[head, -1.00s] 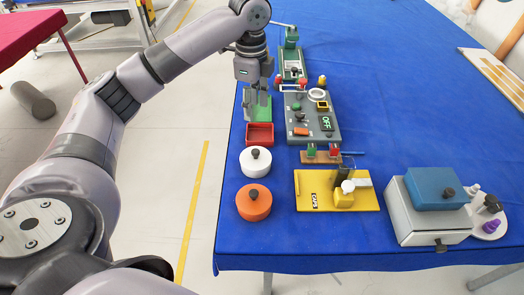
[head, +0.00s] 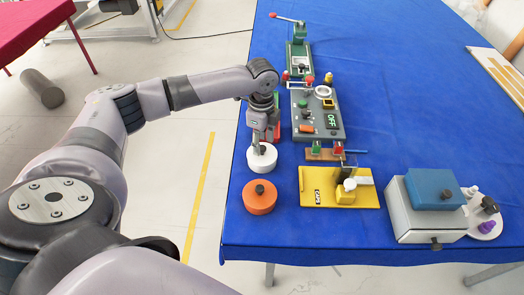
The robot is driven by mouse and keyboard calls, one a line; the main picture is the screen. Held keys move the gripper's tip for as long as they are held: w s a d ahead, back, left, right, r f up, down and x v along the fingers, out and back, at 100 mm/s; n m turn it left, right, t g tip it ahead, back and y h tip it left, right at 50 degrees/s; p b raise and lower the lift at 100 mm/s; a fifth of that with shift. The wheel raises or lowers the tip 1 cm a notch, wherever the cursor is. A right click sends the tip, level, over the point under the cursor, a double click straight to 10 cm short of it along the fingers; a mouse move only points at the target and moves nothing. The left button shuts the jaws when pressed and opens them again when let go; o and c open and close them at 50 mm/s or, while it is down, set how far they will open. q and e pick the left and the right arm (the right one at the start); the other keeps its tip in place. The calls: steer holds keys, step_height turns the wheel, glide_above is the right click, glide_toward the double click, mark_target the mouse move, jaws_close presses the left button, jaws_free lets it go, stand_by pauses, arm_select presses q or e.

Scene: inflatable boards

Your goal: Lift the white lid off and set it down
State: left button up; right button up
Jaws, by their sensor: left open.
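The white lid (head: 261,163) is a round white disc with a dark knob, on the blue-covered table near its left edge. It appears to sit on a round container whose body I cannot make out from above. My left gripper (head: 263,144) is open and points down just above the lid, with its fingers at or around the knob. Whether the fingers touch the knob I cannot tell. My right gripper does not show.
An orange round lidded pot (head: 260,197) stands just in front of the white lid. A yellow board (head: 318,197) lies to the right, with a grey control panel (head: 328,132) behind it. A grey box (head: 418,222) stands at right. Blue cloth (head: 410,120) is bare farther right.

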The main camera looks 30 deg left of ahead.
mark_target(262, 147)
arm_select(q)
steer(key=shift+f, duration=1.6)
jaws_close()
